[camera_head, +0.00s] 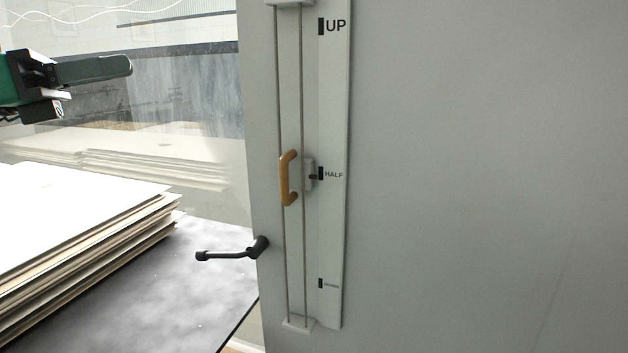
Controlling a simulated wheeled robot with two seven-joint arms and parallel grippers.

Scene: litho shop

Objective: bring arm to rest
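My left gripper (122,67) reaches in from the upper left with its fingers pointing right. It is seen from the side, so I cannot tell whether the fingers are apart; nothing shows held in them. It is clear of the grey panel (450,180) and left of the slider's wooden handle (288,178). The handle sits on two vertical rods, with its pointer at the HALF mark. UP is marked above and a smaller mark is below. My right gripper is out of view.
A black crank lever (230,252) sticks out left from the panel's edge. A stack of large sheets (70,240) lies on a dark table (205,290) at lower left. A glass pane with reflections stands behind. The space around the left gripper looks free.

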